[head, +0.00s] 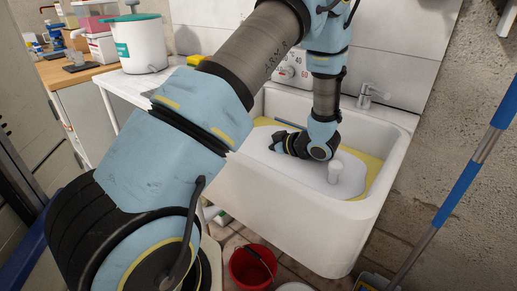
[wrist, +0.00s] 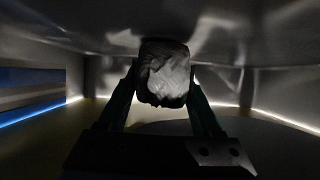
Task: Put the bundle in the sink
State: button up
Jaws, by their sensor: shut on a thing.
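The white sink (head: 300,232) stands right of centre in the head view. My gripper (head: 276,143) is inside its rim, at the end of my bent arm. In the wrist view my two fingers (wrist: 167,102) are shut on a pale, crumpled bundle (wrist: 165,78). The bundle's far side is hidden, and it is not clearly made out in the head view. The wrist view is dark, with a grey surface above the bundle and a thin bright line along the walls.
A broad white surface with a short white cylinder (head: 335,172) lies inside the sink, with yellow around it. A tap (head: 372,94) is at the back right. A red bucket (head: 250,268) is on the floor. A blue pole (head: 462,185) stands right.

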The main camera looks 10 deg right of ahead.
jog(key=shift+f, duration=0.2)
jog(key=o, duration=1.5)
jog(key=shift+s+d+r, duration=0.1)
jog(key=shift+r, duration=0.15)
jog(key=shift+v, duration=3.55)
